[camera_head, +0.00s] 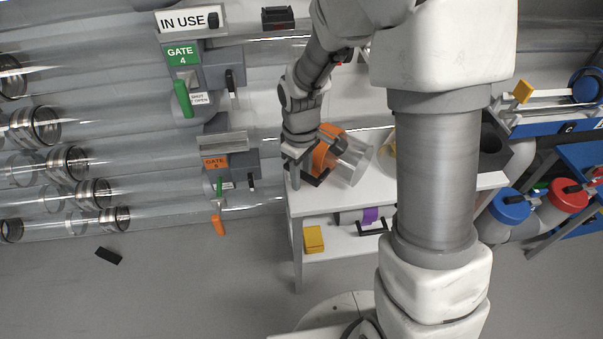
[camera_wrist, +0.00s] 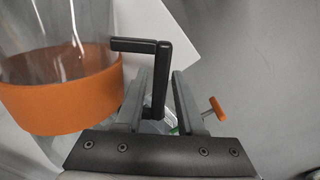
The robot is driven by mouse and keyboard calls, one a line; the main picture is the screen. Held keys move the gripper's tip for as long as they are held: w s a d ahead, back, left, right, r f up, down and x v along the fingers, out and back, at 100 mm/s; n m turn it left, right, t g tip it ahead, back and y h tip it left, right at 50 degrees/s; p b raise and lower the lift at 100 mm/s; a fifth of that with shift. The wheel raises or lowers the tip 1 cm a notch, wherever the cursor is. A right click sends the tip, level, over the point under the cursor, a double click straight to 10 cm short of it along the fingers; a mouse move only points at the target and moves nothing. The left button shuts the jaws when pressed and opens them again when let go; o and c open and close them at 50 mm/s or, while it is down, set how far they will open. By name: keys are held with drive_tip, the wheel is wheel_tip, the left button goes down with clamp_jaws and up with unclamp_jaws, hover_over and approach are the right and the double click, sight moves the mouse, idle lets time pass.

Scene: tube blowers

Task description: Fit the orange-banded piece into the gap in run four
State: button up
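The orange-banded piece is a clear tube with an orange band (camera_head: 325,148), lying on the white bench (camera_head: 298,204). In the wrist view, its band (camera_wrist: 62,92) fills the left side. Its black handle (camera_wrist: 163,75) rises beside the band. My gripper (camera_head: 295,173) is at the bench's left end, beside the piece. In the wrist view, my gripper's fingers (camera_wrist: 163,76) stand apart on either side of the handle's post, with space visible on its right. Gate 4 (camera_head: 180,58) has a green label and green lever. I cannot make out the gap in run four.
Clear tube runs with dark collars (camera_head: 70,163) line the left wall. Gate 6 (camera_head: 215,163) has an orange-ended lever (camera_head: 219,225). A yellow block (camera_head: 313,239) and a purple-banded piece (camera_head: 371,215) are on the lower shelf. A black block (camera_head: 109,256) lies on open floor.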

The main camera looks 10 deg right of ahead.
drive_tip(key=shift+o, duration=0.6)
wheel_tip(320, 180, up, 13)
drive_tip(key=p, duration=0.5)
drive_tip(key=s+d+r+m+t, duration=0.2)
drive_tip(key=s+d+r+m, duration=0.1)
drive_tip(key=s+r, duration=0.4)
drive_tip(key=s+d+r+m+t, duration=0.3)
drive_tip(key=s+r+m, duration=0.3)
drive_tip(key=s, duration=0.3)
drive_tip(key=shift+s+d+r, duration=0.2)
drive_tip(key=shift+d+r, duration=0.05)
drive_tip(key=shift+r, duration=0.15)
